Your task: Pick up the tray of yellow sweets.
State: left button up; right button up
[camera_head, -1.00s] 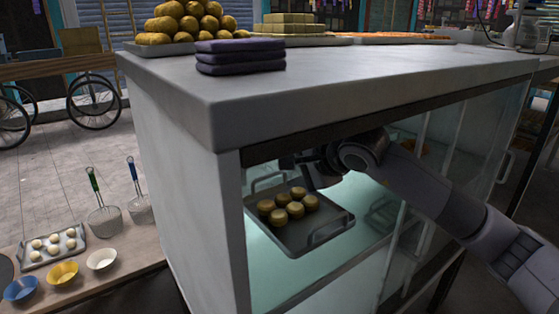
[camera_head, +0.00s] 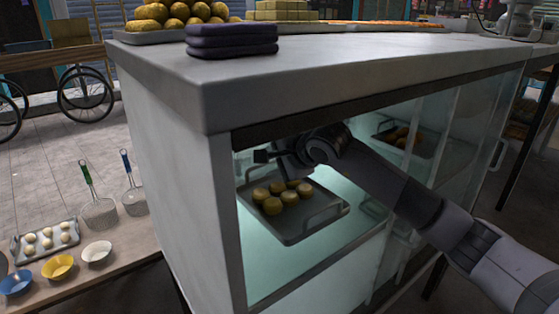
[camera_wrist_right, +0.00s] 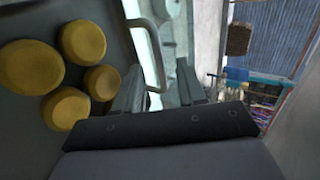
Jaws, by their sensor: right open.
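The metal tray (camera_head: 322,213) with several round yellow sweets (camera_head: 272,206) lies inside the glass case, on its lit floor. In the right wrist view, the tray (camera_wrist_right: 25,125) and sweets (camera_wrist_right: 82,41) fill the left side. My left gripper is not in view.
The case's white countertop (camera_head: 330,70) overhangs the opening, with folded dark cloths (camera_head: 232,40) on it. The white side wall (camera_head: 175,170) stands left of the tray.

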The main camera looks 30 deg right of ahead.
jog(key=shift+w+f, duration=0.2)
jog(key=shift+w, duration=0.1)
grip_shut()
